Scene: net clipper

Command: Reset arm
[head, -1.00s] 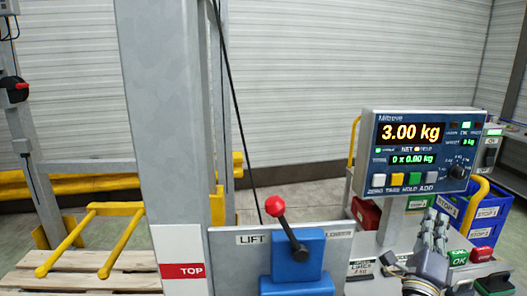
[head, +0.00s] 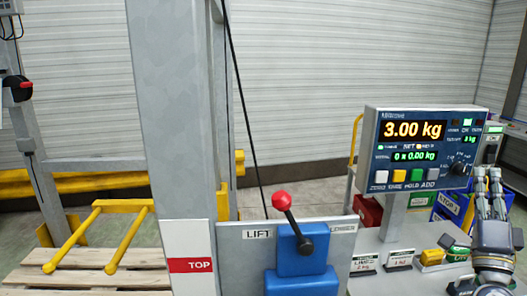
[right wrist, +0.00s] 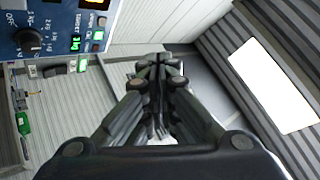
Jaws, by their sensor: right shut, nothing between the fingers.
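My right gripper (head: 488,190) is at the right edge of the head view, upright, in front of the blue bins and just right of the scale display. It is shut and empty; its closed fingers also show in the right wrist view (right wrist: 160,75). The fingers point up and touch nothing that I can see. My left gripper is not in view.
The scale display (head: 416,146) reads 3.00 kg on a post beside the gripper. A lift lever with a red knob (head: 281,200) stands on a blue block. A grey column (head: 170,120) and yellow forks (head: 128,240) are at left. Blue bins (head: 448,206) stand behind.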

